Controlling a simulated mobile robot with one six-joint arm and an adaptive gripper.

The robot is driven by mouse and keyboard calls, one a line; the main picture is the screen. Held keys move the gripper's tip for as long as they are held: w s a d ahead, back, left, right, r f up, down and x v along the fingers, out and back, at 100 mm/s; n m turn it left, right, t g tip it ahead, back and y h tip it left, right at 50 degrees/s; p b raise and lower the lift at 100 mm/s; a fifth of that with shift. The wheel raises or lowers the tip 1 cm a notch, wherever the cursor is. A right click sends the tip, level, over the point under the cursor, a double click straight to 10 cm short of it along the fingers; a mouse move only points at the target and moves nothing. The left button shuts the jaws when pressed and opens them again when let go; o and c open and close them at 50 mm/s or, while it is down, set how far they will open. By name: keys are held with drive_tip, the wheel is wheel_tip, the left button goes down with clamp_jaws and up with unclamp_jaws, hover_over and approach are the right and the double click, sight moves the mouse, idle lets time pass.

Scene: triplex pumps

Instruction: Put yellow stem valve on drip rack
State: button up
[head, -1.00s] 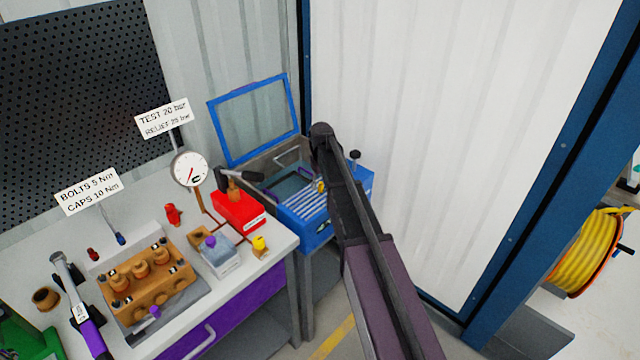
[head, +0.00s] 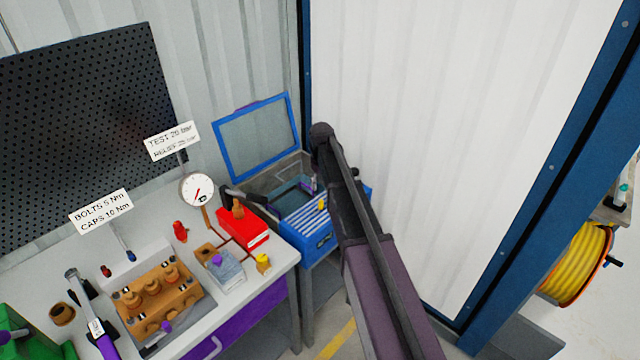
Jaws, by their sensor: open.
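A small brass-coloured part with a yellow top (head: 263,263) stands on the bench near its right front corner. Another small yellow piece (head: 322,203) shows at the striped drip rack (head: 303,222), close to my arm. I cannot tell for sure which one is the yellow stem valve. The drip rack is on the blue wash tank (head: 318,243), right of the bench. My arm reaches up from the bottom and covers the tank's right part.
The tank's blue-framed lid (head: 256,137) stands open. On the bench are a red hand pump (head: 243,232), a gauge (head: 197,189), a grey block with a purple-topped part (head: 220,265) and a brass pump body (head: 155,300). A yellow hose reel (head: 572,262) is at right.

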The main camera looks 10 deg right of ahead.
drive_tip(key=shift+r+p, duration=1.15)
drive_tip(key=shift+r, duration=0.3)
drive_tip(key=s+m, duration=0.4)
drive_tip(key=s, duration=2.4)
drive_tip(key=shift+s, duration=0.4)
drive_tip(key=shift+a, duration=0.1)
